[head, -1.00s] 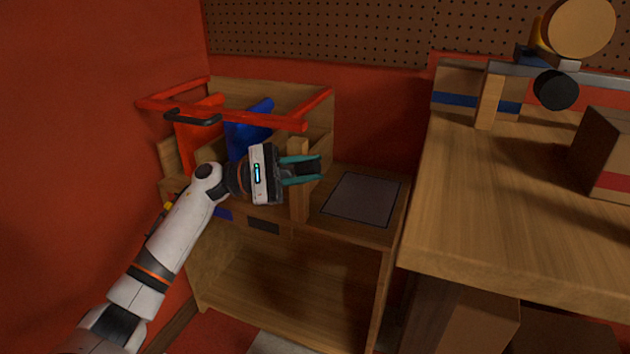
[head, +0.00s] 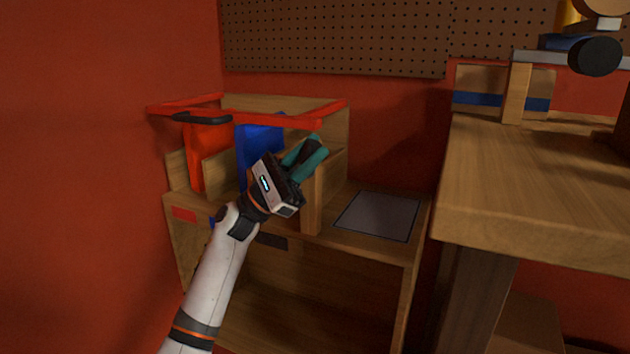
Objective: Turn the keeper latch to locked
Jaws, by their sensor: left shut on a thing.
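My left gripper (head: 306,155) is beside the wooden rack, tilted up and to the right, with its teal fingers close together at the rack's front right post (head: 312,212). It is shut on a small dark piece, which I take for the keeper latch; the fingers hide most of it, so its position cannot be read. The red keeper frame (head: 275,119) lies across the top of the rack, with a black handle (head: 203,118) at its front left. My right gripper is not in view.
A red panel (head: 208,160) and a blue panel (head: 252,142) stand in the rack. A grey pad (head: 377,216) lies on the clear shelf to the right.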

